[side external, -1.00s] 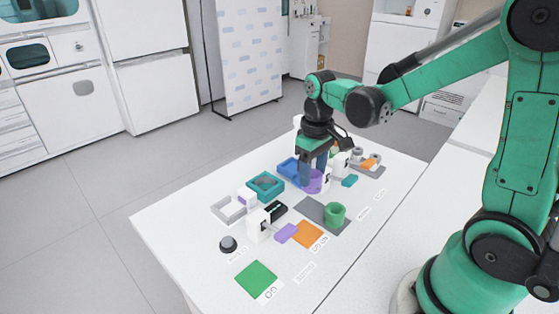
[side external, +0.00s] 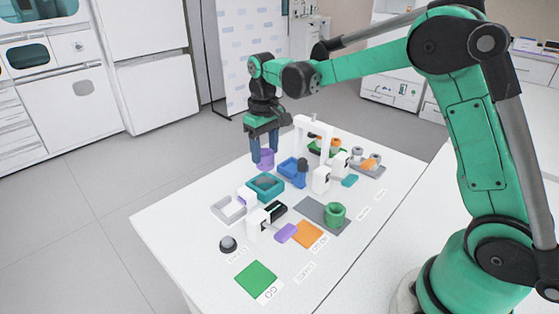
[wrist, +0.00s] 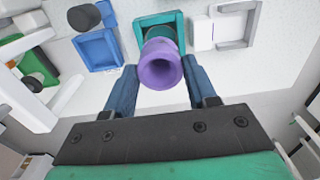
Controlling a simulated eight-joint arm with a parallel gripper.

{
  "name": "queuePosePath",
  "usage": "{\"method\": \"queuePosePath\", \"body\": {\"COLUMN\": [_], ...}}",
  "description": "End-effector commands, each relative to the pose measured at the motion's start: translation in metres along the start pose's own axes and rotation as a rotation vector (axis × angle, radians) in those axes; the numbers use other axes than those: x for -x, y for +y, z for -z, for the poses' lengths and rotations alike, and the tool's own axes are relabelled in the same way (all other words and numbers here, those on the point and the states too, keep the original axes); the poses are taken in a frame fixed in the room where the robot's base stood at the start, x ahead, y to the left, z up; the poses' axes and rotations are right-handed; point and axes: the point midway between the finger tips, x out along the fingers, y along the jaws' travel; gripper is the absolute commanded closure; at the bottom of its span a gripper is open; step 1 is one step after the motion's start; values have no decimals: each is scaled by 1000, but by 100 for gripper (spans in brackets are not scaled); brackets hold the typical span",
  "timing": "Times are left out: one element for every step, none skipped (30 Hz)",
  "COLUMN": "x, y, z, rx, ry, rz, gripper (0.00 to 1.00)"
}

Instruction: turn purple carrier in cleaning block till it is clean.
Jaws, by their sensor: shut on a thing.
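The purple carrier (side external: 265,160), a flared hollow piece, is held between the blue fingers of my gripper (side external: 265,154), above the table at its far left edge. In the wrist view the carrier (wrist: 160,68) shows its round opening between the fingertips. A teal open block (side external: 253,187) with a grey inside sits on the table just in front of the carrier, apart from it. It also shows in the wrist view (wrist: 141,32), partly hidden behind the carrier. A blue open block (side external: 292,179) stands right of it. I cannot tell which one is the cleaning block.
A grey-white open frame (side external: 228,211) lies left of the teal block. A white gantry (side external: 314,126) stands behind the blue block, with a dark-topped post nearby. A green ring piece (side external: 335,214) sits on a grey plate. A green pad (side external: 256,279) lies at the front.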

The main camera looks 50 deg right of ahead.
Motion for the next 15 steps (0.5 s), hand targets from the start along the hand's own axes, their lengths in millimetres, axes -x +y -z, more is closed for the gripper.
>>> {"method": "queuePosePath", "body": {"x": [-2,-3,-5,-8,-10,-14,-17,-20,-25,-28,-32,-36,-39,-42,-46], "y": [-1,-1,-1,-1,-1,-1,-1,-1,-1,-1,-1,-1,-1,-1,-1], "z": [2,3,3,3,3,3,3,3,3,3,3,3,2,3,3], "rx": [0,0,-1,-1,-1,-1,-1,-1,-1,-1,-1,-1,-1,-1,-1], "ry": [0,0,0,0,0,0,0,0,0,0,0,0,0,0,0], "rz": [0,0,0,0,0,0,0,0,0,0,0,0,0,0,0], "gripper": [83,83,83,83,83,83,83,83,83,83,83,83,83,83,83]}}
